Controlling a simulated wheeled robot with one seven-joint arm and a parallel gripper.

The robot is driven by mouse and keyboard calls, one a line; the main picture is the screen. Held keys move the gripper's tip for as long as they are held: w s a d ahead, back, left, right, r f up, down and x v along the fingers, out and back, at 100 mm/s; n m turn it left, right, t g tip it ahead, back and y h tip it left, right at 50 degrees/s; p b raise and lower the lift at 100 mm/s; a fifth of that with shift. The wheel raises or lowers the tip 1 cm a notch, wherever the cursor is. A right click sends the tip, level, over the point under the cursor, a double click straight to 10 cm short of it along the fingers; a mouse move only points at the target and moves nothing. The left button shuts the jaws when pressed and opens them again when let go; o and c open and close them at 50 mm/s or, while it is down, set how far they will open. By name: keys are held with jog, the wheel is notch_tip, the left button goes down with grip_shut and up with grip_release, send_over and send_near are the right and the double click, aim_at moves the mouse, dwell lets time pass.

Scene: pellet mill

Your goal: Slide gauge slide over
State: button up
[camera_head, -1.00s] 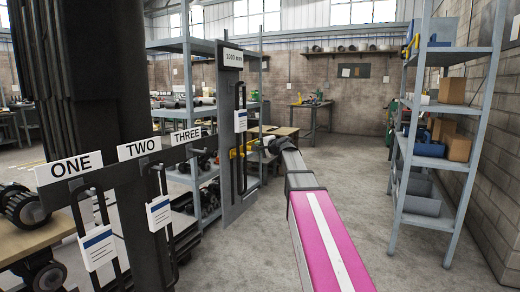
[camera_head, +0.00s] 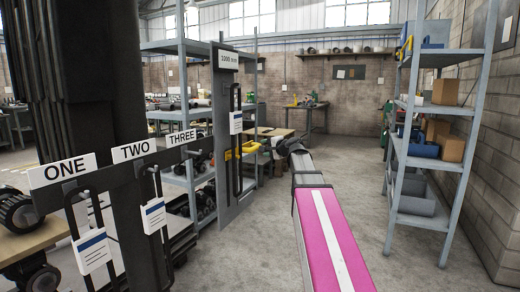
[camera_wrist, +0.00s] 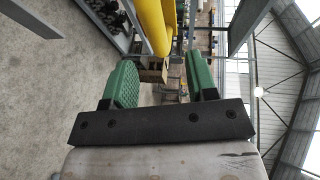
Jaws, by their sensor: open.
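A tall grey upright panel (camera_head: 226,180) labelled "1000 mm" stands left of centre, with a black loop handle and a white tag on it. A yellow piece (camera_head: 249,147) shows at the panel's right edge and looks like the gauge slide, though I cannot be sure. In the wrist view a long yellow part (camera_wrist: 153,25) lies beyond my gripper (camera_wrist: 163,72), whose green pads are apart with nothing clearly held between them. In the head view my gripper's fingertips are too small to make out, at the far end of my pink arm, close right of the yellow piece.
A dark rail with boards ONE (camera_head: 62,170), TWO (camera_head: 134,150) and THREE (camera_head: 181,138) and hanging tagged handles runs at the left. A grey shelf rack (camera_head: 425,163) with boxes stands right. Open concrete floor (camera_head: 350,190) lies between.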

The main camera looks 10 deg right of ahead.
jog(key=shift+v, duration=1.45)
jog(key=s+a+f+n+g+h, duration=0.1)
jog(key=s+a+f+n+g, duration=0.15)
jog(key=f, duration=0.65)
jog(key=s+a+f+n+g+h, duration=0.15)
jog(key=s+f, duration=0.25)
jog(key=f, duration=0.5)
jog(key=s+a+f+n+g, duration=0.1)
jog(key=s+a+f+g, duration=0.15)
jog(key=f, duration=0.65)
jog(key=s+d+f+n+g+h, duration=0.1)
jog(key=s+f+n+g+h, duration=0.4)
jog(key=s+f, duration=1.4)
jog(key=shift+f+n+g+h, duration=0.35)
jog(key=shift+n+g, duration=0.15)
jog(key=shift+g, duration=0.65)
jog(key=shift+s, duration=0.1)
